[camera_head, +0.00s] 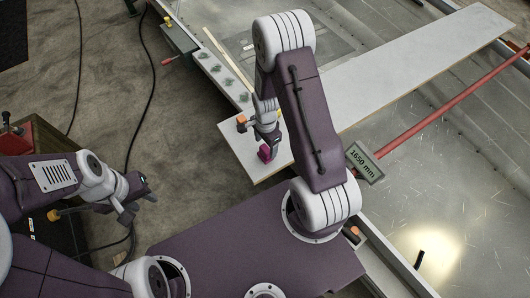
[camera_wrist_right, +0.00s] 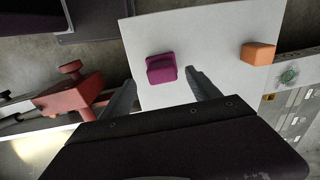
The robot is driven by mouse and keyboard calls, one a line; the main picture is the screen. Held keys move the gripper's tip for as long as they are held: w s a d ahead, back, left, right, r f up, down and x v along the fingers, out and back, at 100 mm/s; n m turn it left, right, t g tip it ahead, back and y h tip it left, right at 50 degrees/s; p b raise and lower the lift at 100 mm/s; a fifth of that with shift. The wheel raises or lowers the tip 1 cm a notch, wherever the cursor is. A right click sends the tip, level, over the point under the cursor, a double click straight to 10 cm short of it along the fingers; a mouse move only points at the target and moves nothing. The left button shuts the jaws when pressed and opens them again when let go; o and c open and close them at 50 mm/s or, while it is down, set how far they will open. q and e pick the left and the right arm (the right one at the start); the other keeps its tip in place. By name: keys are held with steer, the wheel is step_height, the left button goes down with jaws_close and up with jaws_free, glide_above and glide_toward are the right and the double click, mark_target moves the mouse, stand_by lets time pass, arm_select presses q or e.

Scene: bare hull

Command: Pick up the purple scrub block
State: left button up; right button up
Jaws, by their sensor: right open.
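The purple scrub block (camera_head: 264,153) lies on the near end of a pale board (camera_head: 400,78). In the right wrist view the block (camera_wrist_right: 161,69) shows whole, just beyond and between the two fingertips. My right gripper (camera_head: 266,139) points down over the block in the head view. It is open, with a finger on either side of the block in the wrist picture (camera_wrist_right: 159,77); I cannot tell the exact height gap. My left gripper (camera_head: 138,205) hangs away to the left, its fingers apart and empty.
An orange block (camera_head: 241,124) lies near the board's edge; it also shows in the right wrist view (camera_wrist_right: 258,53). A red bar (camera_head: 440,112) with a "1650 mm" sign (camera_head: 364,161) runs right of the board. A red-handled clamp (camera_head: 176,57) sits at the upper left.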

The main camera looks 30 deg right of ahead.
mark_target(266, 148)
steer(key=shift+w+f, duration=0.15)
steer(key=shift+f, duration=0.2)
step_height(266, 148, down, 5)
steer(key=shift+w+d+f, duration=0.1)
steer(key=shift+w, duration=0.05)
steer(key=c, duration=1.5)
steer(key=shift+r, duration=0.65)
step_height(266, 148, up, 3)
steer(key=shift+r, duration=0.1)
steer(key=s+d+r, duration=0.6)
steer(key=s+d, duration=0.2)
steer(key=shift+d+r, duration=0.35)
steer(key=shift+r, duration=0.05)
